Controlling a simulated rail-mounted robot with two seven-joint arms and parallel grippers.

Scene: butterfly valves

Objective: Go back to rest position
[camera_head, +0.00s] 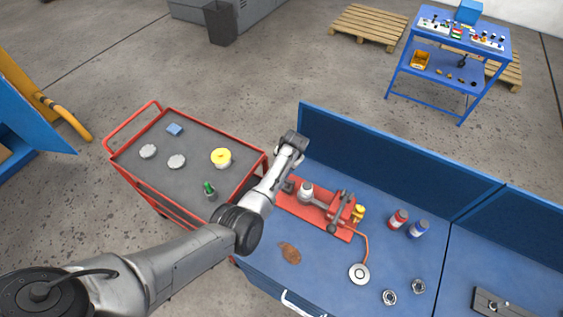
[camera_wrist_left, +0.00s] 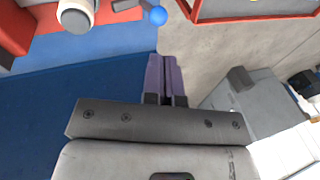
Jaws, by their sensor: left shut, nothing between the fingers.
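My left arm reaches in from the lower left in the head view. Its gripper (camera_head: 294,141) is above the gap between the red cart and the back-left corner of the blue workbench. In the left wrist view the two purple fingers of this gripper (camera_wrist_left: 165,60) are together, with nothing between them. The valve assembly on its red base (camera_head: 332,228) stands on the bench, apart from the gripper; my arm passes close to its left end. Part of it, with a blue ball (camera_wrist_left: 158,15), shows in the left wrist view. My right gripper is not in view.
The red cart (camera_head: 133,165) holds a yellow-topped part (camera_head: 221,156) and small items. The blue bench (camera_head: 320,268) has a raised back panel (camera_head: 385,165), red (camera_head: 398,219) and blue (camera_head: 419,229) containers and a round gauge (camera_head: 359,273).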

